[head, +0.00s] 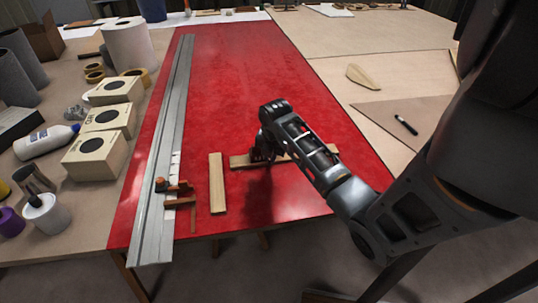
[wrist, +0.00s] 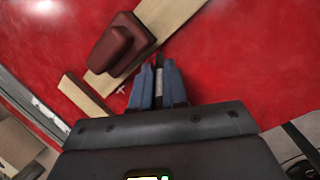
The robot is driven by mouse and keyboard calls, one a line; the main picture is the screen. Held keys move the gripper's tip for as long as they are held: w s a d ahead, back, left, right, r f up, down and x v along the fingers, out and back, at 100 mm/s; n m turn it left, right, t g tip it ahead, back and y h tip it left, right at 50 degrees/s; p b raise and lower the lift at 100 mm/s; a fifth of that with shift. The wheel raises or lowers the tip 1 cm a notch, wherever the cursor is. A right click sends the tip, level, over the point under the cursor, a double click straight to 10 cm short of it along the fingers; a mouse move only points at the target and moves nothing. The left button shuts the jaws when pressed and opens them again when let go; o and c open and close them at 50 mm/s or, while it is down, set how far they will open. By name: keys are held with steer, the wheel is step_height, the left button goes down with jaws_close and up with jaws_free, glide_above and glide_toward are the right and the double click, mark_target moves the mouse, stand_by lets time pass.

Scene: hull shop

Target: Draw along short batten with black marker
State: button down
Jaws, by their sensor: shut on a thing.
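A pale batten (head: 240,161) lies crosswise on the red board (head: 270,75), and shows in the wrist view (wrist: 168,18) under a dark red block (wrist: 122,45). A second, shorter-looking batten (head: 217,182) lies lengthwise to its left, also in the wrist view (wrist: 86,98). My gripper (head: 265,152) is low over the crosswise batten and hides part of it. In the wrist view its blue fingers (wrist: 160,82) are shut on a slim pale thing (wrist: 160,86), mostly hidden; I cannot tell what it is. A small white cross (wrist: 121,90) is on the red surface. A black pen-like thing (head: 405,124) lies on the right table.
A wooden piece (head: 362,76) lies right. The board's far part is clear.

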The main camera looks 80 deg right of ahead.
steer(key=shift+s, duration=0.2)
steer(key=shift+s+d, duration=0.25)
steer(key=shift+s, duration=0.25)
steer(key=shift+s, duration=0.1)
steer(key=shift+s+d, duration=0.3)
steer(key=shift+s, duration=0.3)
steer(key=shift+s, duration=0.15)
steer(key=shift+s+d, duration=0.3)
steer(key=shift+s, duration=0.2)
steer(key=shift+s, duration=0.2)
steer(key=shift+s+d, duration=0.25)
steer(key=shift+s, duration=0.25)
steer(key=shift+s, duration=0.15)
